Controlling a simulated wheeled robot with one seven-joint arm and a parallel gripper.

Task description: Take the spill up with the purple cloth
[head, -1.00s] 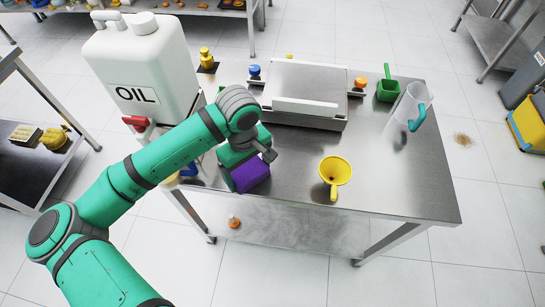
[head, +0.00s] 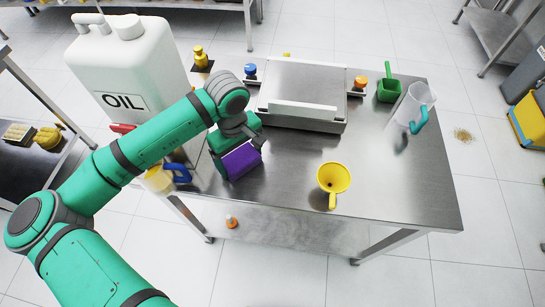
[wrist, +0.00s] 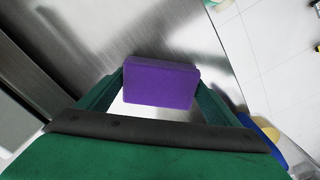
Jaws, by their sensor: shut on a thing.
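The purple cloth (head: 243,161), a folded block, is held at the left end of the steel table (head: 410,195). In the wrist view the purple cloth (wrist: 160,84) sits between both fingers of my gripper (wrist: 158,90), which is shut on it. In the head view my gripper (head: 238,157) is beside the oil container, over or near the table's left part. I cannot tell whether the cloth touches the steel. No spill shows clearly on the table; my arm hides part of it. A brown speckled patch (head: 463,135) lies on the floor at right.
A scale (head: 303,95), yellow funnel (head: 333,178), green scoop (head: 388,90) and clear jug (head: 411,105) stand on the table. Its front right is clear.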

